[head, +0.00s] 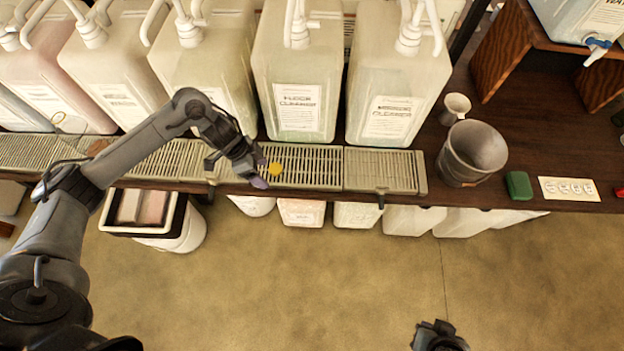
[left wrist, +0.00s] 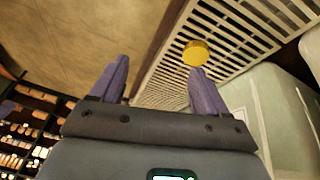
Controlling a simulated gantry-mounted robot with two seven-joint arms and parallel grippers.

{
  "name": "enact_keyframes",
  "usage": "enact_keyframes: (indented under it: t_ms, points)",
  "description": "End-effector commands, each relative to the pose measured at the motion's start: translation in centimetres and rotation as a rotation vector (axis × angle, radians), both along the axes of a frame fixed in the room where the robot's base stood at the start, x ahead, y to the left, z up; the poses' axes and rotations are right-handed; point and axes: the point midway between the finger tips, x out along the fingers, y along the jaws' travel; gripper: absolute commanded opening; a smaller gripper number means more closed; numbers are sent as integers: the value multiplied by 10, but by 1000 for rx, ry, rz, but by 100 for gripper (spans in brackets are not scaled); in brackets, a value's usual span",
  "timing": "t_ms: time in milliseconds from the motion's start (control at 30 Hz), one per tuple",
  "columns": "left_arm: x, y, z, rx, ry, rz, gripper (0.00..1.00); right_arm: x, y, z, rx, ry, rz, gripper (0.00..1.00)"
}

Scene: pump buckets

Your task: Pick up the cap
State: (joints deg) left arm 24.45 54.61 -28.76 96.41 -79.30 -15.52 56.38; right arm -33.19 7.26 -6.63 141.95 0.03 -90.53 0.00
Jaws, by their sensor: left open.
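The cap is a small round yellow piece. It lies on the slatted drip grate along the front of the shelf in the head view (head: 275,168). In the left wrist view the cap (left wrist: 196,53) shows just beyond the tip of the right-hand finger. My left gripper (head: 262,174) is open and empty, close beside the cap on its left. Its two purple fingertips (left wrist: 157,75) stand apart in the left wrist view, and the cap is not between them. Whether a finger touches the cap I cannot tell. My right gripper (head: 438,338) shows only partly at the bottom edge of the head view.
Large pump jugs (head: 297,70) stand in a row behind the grate (head: 310,152). A grey bucket (head: 472,153), a small white cup (head: 455,107) and a green block (head: 518,185) are to the right. A bin (head: 172,243) stands below the shelf edge. The floor in front is clear.

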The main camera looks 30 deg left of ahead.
Motion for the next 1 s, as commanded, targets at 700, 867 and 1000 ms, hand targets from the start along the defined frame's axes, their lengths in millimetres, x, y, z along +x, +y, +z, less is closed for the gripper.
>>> enact_keyframes:
  t_ms: [700, 867, 1000]
  points:
    - [55, 5, -22, 36, -115, 15, 75, 0, 4, -27, 9, -3, 1, 0]
    - [55, 4, -32, 37, -114, 14, 75, 0, 2, -29, 1, -3, 6, 0]
    - [56, 3, -50, 37, -114, 14, 75, 0, 1, -32, 1, -3, 6, 0]
